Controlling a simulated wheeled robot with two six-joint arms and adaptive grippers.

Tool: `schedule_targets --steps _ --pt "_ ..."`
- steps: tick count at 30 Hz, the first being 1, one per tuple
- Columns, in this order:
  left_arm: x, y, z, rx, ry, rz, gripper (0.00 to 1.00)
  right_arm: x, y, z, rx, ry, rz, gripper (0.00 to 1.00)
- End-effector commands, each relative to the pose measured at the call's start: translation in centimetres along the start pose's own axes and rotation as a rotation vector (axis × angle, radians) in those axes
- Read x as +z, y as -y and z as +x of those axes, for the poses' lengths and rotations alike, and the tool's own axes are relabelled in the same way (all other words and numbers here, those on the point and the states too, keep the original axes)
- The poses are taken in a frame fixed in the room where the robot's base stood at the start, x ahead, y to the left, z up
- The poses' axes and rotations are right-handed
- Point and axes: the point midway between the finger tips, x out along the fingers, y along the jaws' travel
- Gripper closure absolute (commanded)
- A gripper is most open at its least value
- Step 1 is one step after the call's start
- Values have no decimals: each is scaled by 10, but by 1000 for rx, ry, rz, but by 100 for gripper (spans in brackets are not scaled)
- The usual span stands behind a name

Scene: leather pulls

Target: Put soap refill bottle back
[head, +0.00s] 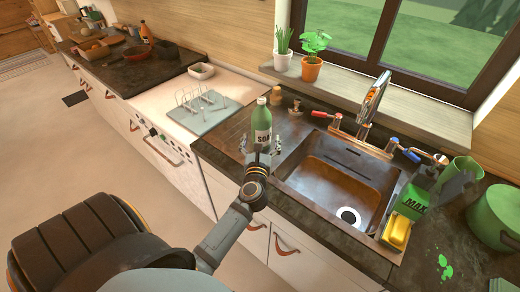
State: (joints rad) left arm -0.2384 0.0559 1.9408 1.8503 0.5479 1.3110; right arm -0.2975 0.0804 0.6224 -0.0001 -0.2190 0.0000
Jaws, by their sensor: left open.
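The soap refill bottle (262,122) is green with a white cap and a pale label reading "SOA". It appears upright near the counter's front edge, left of the sink (338,180). My left gripper (260,146) is open at the bottle's lower part, with one finger showing on each side of it. The gripper hides the bottle's base, so I cannot tell whether the fingers touch it or whether it rests on the counter. My right gripper is out of view.
A faucet (372,103) stands behind the sink. Small wooden items (276,96) stand behind the bottle. A yellow sponge (397,231), a green box (411,201) and a green pot (497,217) are on the right. A dish rack (200,102) stands on the left.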

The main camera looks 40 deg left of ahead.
Motion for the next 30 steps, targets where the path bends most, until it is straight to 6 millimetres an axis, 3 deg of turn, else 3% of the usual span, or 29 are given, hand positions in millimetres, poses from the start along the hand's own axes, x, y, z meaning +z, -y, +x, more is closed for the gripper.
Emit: schedule_targets --steps 3,9,30 --pt "-4 0 -26 1 -2 -3 12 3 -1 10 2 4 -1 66" --pt "-1 0 -49 0 -1 -3 12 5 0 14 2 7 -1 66" --pt "0 0 -51 0 0 0 12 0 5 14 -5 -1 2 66"
